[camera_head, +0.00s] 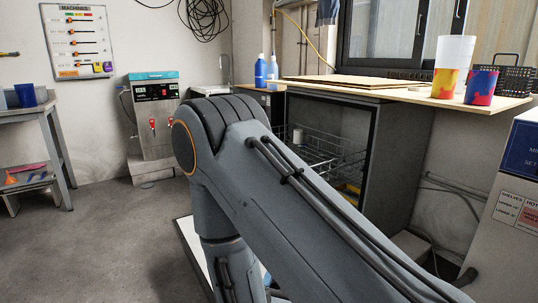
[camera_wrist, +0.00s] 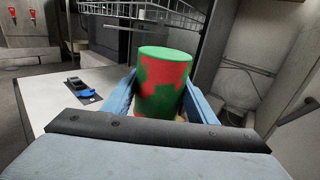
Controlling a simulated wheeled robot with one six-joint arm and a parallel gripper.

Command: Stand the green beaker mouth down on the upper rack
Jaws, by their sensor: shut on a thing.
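The green beaker (camera_wrist: 163,95) has red patches and is held between the blue fingers of my gripper (camera_wrist: 160,103) in the wrist view. Its upward end looks like a smooth green face; I cannot be sure whether it is the base or the mouth. In the head view my own arm hides the gripper and the beaker. The drying oven (camera_head: 392,140) stands open, with wire racks inside. The upper rack (camera_head: 325,153) shows in part behind my arm. A wire rack (camera_wrist: 150,12) also shows beyond and above the beaker in the wrist view.
A white cup (camera_head: 298,136) stands on a rack. A yellow item (camera_head: 351,190) is lower in the oven. Cups (camera_head: 482,86) and a black basket (camera_head: 515,80) stand on the wooden board above the oven.

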